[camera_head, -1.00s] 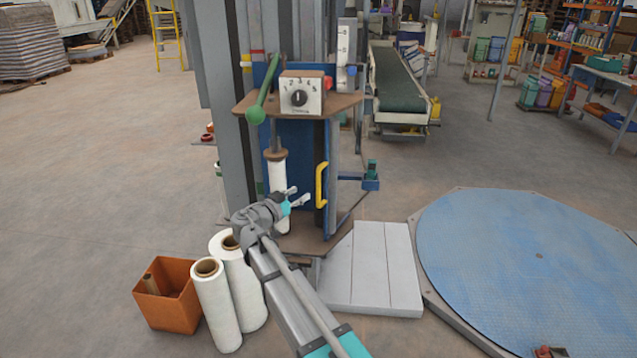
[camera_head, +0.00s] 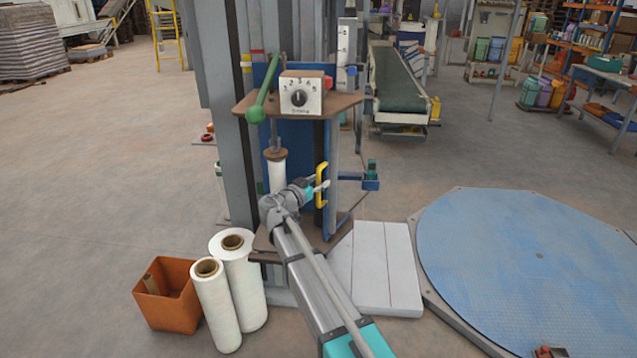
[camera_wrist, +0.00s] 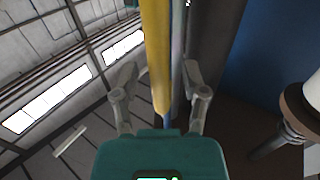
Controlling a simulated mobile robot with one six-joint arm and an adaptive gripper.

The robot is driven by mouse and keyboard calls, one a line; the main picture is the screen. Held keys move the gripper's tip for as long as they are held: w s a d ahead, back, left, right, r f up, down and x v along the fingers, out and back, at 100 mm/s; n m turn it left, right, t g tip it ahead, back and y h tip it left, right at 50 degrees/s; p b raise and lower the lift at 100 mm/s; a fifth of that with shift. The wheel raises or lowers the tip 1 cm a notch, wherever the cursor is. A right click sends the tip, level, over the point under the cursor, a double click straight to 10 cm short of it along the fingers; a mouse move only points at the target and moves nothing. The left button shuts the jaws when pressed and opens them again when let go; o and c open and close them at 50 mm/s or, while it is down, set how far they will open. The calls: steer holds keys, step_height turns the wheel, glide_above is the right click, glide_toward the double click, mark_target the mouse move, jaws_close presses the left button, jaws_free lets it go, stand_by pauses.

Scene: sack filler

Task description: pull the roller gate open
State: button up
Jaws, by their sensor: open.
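The roller gate's yellow handle (camera_head: 321,186) stands upright on the blue edge of the machine's carriage. My gripper (camera_head: 318,184) is at the handle, with its fingers on either side of it. In the wrist view the yellow handle (camera_wrist: 157,55) runs between the two open fingers of my gripper (camera_wrist: 160,80), closer to the left finger. Contact with the fingers cannot be told. The white film roll (camera_head: 277,172) stands behind my wrist, its lower part hidden by my arm. The wrist view shows part of a roll (camera_wrist: 305,100) at the right edge.
White rolls (camera_head: 218,305) and an orange bin (camera_head: 168,300) stand at lower left. A pale ramp (camera_head: 375,268) and blue turntable (camera_head: 530,260) lie to the right.

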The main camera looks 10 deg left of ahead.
jaws_close()
steer(key=shift+s, duration=0.15)
stand_by(0.4)
